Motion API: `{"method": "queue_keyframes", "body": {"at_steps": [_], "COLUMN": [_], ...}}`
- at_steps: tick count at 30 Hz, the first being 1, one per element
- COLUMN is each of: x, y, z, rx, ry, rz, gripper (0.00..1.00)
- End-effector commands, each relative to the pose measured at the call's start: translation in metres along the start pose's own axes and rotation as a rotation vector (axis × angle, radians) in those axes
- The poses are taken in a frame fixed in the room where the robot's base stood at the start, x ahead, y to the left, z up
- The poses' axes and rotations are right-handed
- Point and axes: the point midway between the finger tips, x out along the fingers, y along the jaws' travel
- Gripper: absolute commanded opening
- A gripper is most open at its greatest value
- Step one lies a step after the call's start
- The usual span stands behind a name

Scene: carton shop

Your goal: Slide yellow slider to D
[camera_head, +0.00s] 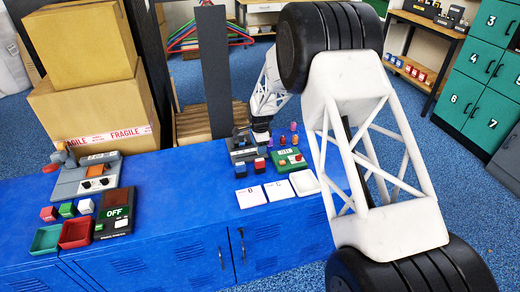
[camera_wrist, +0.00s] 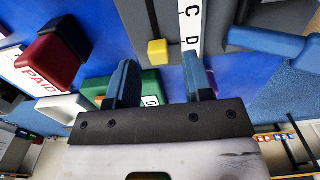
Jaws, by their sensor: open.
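The yellow slider (camera_wrist: 157,52) is a small block at the lower end of a dark slot in a grey panel (camera_wrist: 222,35). A white strip (camera_wrist: 190,28) beside the slot shows the letters C and D; the slider is about level with D, slightly below it in the picture. My gripper (camera_wrist: 160,70) is open, its two blue fingers on either side of the slider in the wrist view. I cannot tell whether they touch it. In the head view my gripper (camera_head: 262,136) is at the grey device (camera_head: 241,150), and the slider cannot be made out there.
A green box (camera_head: 287,161) stands close by, with small colored pieces behind it. A red stamp (camera_wrist: 52,60) marked PAID is left in the wrist view. White lettered cards (camera_head: 250,197) and a white tray (camera_head: 304,183) lie in front. Blue tabletop (camera_head: 190,180) is clear to the left.

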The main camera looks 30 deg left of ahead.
Motion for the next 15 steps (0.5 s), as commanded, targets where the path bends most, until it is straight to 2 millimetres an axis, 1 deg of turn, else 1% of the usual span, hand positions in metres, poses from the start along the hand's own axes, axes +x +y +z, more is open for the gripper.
{"method": "queue_keyframes", "body": {"at_steps": [1, 9, 15], "x": [-0.007, -0.041, -0.056], "y": [0.0, 0.0, 0.0], "z": [0.0, 0.0, -0.001], "rx": [0.0, 0.0, 0.0], "ry": [0.0, 0.0, 0.0], "rz": [-0.001, 0.0, 0.0], "gripper": [0.47, 0.47, 0.47]}}
